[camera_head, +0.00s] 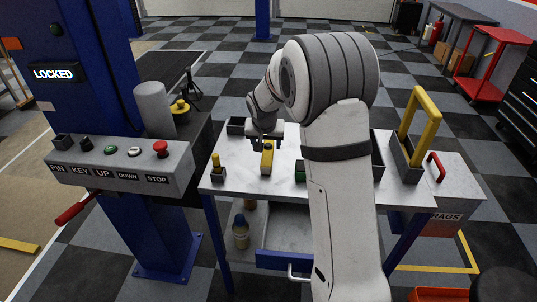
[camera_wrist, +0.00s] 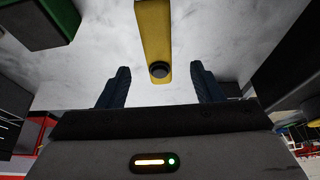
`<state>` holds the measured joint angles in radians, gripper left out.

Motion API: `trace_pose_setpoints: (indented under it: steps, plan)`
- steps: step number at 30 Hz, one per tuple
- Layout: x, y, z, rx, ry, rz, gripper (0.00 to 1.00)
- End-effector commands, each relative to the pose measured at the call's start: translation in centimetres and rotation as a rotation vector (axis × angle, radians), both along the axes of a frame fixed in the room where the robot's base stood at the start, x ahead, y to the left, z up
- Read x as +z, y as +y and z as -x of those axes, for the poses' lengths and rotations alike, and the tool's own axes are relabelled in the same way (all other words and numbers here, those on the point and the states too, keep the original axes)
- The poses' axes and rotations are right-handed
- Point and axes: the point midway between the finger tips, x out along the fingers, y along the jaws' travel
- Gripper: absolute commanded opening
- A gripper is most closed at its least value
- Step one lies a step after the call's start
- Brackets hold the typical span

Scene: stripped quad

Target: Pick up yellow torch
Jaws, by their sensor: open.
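My gripper (camera_head: 266,136) is at the far end of the torch in the head view. In the wrist view the two dark fingers (camera_wrist: 160,88) are apart, one on each side of the torch's line, with nothing between them touching. The exact height of the fingers above the worktop cannot be told.
A green object (camera_head: 300,172) stands right of the torch, partly behind my arm. A small yellow-topped item (camera_head: 217,167) stands to its left. A tote with a yellow handle (camera_head: 410,150) is at the right. A control panel (camera_head: 120,165) on a blue post is at the left.

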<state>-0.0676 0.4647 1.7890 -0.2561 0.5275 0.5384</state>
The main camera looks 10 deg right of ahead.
Motion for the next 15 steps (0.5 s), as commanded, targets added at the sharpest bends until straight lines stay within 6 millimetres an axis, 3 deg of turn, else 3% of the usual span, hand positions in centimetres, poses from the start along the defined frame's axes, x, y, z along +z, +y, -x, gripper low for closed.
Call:
trace_pose_setpoints:
  steps: [15]
  plan:
    - [-5.8,-1.0,-2.3,-0.001,0.004,-0.001,0.6]
